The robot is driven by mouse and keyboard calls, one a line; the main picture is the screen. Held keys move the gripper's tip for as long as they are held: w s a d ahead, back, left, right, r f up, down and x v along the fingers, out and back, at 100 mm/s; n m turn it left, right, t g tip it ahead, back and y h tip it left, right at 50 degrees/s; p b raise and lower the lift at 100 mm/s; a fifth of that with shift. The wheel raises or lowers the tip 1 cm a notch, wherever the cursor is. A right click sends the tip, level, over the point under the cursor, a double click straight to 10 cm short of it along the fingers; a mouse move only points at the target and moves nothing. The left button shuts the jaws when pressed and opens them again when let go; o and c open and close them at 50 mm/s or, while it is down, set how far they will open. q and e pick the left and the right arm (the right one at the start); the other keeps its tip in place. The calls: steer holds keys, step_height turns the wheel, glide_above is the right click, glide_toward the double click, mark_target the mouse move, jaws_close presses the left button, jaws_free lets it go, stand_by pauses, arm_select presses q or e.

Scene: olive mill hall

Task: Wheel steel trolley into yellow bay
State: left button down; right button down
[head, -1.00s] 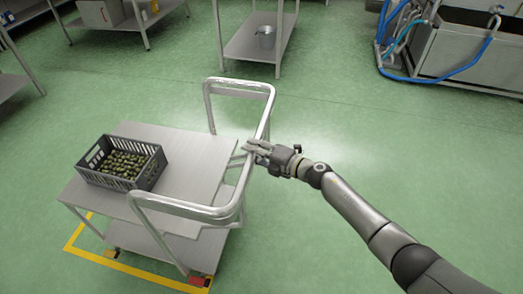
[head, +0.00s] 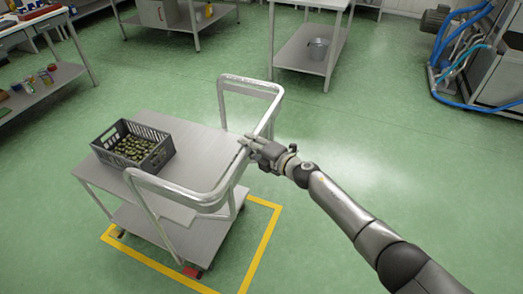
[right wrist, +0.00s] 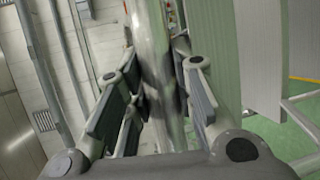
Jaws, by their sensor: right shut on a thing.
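The steel trolley (head: 200,146) has two shelves and a bent tube handle (head: 205,200) on its right side. It stands over the yellow bay (head: 263,245), a yellow outline on the green floor. The outline shows in front of the trolley and to its right; part is hidden beneath it. The left front wheel is close to the outline's left corner, and a red wheel part is near the front line. My right gripper (head: 250,146) is shut on the handle, whose tube (right wrist: 150,50) runs between the fingers in the right wrist view. My left gripper is out of view.
A dark crate of olives (head: 133,147) rides on the trolley top. A shelf table (head: 50,85) stands at far left, and another with a bucket (head: 318,47) at the back. A machine with blue hoses (head: 490,60) is at back right. Floor right of the trolley is clear.

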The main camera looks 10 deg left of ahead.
steer(key=shift+w+a, duration=0.2)
steer(key=shift+a, duration=0.55)
steer(key=c, duration=1.2)
jaws_free()
steer(key=shift+v, duration=0.95)
steer(key=v, duration=1)
